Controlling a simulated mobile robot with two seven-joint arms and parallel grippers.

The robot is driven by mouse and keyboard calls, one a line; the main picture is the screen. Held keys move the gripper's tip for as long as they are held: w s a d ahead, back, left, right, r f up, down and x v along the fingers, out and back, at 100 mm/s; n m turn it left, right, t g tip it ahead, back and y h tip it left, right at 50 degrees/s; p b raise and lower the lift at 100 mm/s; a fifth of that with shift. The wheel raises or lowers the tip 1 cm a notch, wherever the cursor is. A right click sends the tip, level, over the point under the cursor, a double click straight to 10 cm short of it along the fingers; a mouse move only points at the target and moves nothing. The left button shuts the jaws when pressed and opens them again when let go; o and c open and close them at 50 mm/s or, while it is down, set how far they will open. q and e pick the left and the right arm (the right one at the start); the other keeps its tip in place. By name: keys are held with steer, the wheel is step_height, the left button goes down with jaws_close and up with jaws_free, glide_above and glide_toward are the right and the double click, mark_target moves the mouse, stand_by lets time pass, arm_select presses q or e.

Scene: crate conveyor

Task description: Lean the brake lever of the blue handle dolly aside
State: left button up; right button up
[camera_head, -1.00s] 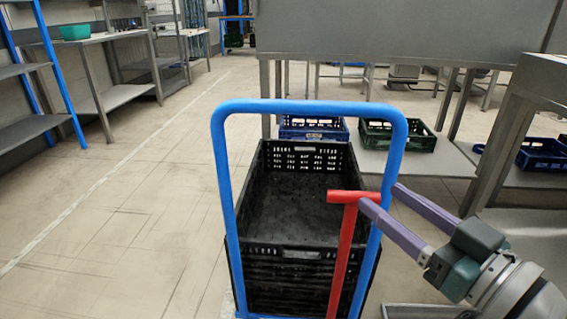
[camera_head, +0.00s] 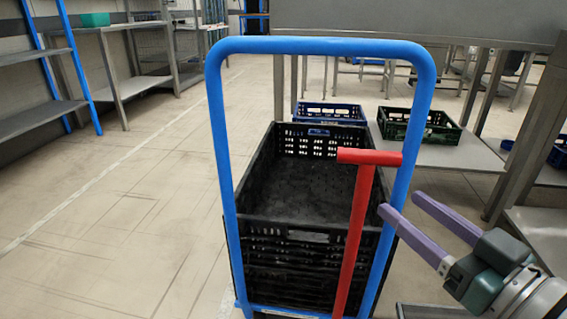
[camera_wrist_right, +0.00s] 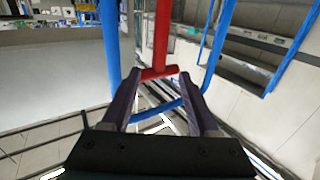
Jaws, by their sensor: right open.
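The blue handle (camera_head: 322,46) of the dolly stands upright in the middle of the head view. Its red brake lever (camera_head: 353,240) rises inside the handle's right post, tilted slightly right, with a crossbar (camera_head: 370,157) on top. My right gripper (camera_head: 399,203) is open and empty, its purple fingers pointing at the right post from the right, below crossbar level. In the right wrist view the red crossbar (camera_wrist_right: 158,73) shows in line with the gap between my fingertips (camera_wrist_right: 160,78); I cannot tell the distance. My left gripper is not in view.
Black crates (camera_head: 285,222) are stacked on the dolly behind the handle. A blue crate (camera_head: 328,112) and a green crate (camera_head: 418,124) sit behind it on a low grey surface. Grey table legs (camera_head: 525,130) stand at the right. The floor at the left is clear.

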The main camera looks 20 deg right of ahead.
mark_target(371, 178)
steer(key=w+b, duration=0.3)
steer(key=w, duration=0.6)
steer(key=shift+w+a, duration=0.15)
steer(key=shift+w, duration=0.25)
steer(key=c, duration=0.4)
jaws_close()
stand_by(0.5)
